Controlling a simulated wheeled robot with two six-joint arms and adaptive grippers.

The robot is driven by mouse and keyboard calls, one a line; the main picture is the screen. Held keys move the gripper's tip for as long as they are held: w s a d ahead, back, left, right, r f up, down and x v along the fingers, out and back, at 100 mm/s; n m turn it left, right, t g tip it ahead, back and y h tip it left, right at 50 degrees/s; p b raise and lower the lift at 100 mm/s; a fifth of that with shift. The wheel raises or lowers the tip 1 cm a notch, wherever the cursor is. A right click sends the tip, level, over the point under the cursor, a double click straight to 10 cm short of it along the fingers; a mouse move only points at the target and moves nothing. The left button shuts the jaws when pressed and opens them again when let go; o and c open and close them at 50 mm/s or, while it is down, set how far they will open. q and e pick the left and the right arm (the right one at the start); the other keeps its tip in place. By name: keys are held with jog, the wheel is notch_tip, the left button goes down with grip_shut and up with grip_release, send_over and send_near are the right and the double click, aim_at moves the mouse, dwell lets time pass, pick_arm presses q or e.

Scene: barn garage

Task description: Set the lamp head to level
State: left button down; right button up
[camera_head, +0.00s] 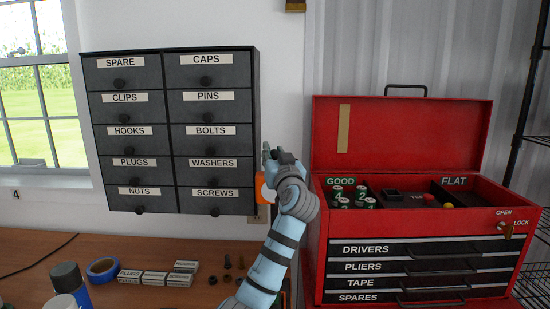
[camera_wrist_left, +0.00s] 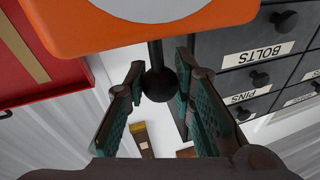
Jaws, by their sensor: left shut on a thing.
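The orange lamp head (camera_wrist_left: 150,32) with a pale round face fills the top of the left wrist view. A dark stem with a round black knob (camera_wrist_left: 160,86) extends from it. My left gripper (camera_wrist_left: 160,92) has its teal-padded fingers on either side of this knob and is shut on it. In the head view my left gripper (camera_head: 271,156) is up by the right side of the drawer cabinet. Only a sliver of the orange lamp head (camera_head: 261,187) shows there, mostly hidden behind my wrist, so its tilt is hard to judge. My right gripper is not in view.
A labelled drawer cabinet (camera_head: 167,132) hangs close to the left of my gripper. An open red toolbox (camera_head: 402,134) stands close to the right. The wooden bench (camera_head: 35,245) holds a blue tape roll (camera_head: 103,269), small labelled boxes, bolts and a bottle (camera_head: 68,279).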

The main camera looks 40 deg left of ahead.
pick_arm(q)
jog(key=shift+r, duration=0.1)
dwell(0.3)
jog(key=c, duration=1.7)
grip_release()
jog(key=shift+a, duration=0.1)
jog(key=o, duration=0.4)
jog(key=shift+w, duration=0.15)
jog(key=shift+c, duration=0.2)
jog(key=shift+w+a+f, duration=0.1)
jog(key=shift+f, duration=0.1)
jog(key=v, duration=1.2)
jog(key=shift+a+f, duration=0.1)
jog(key=shift+a, duration=0.05)
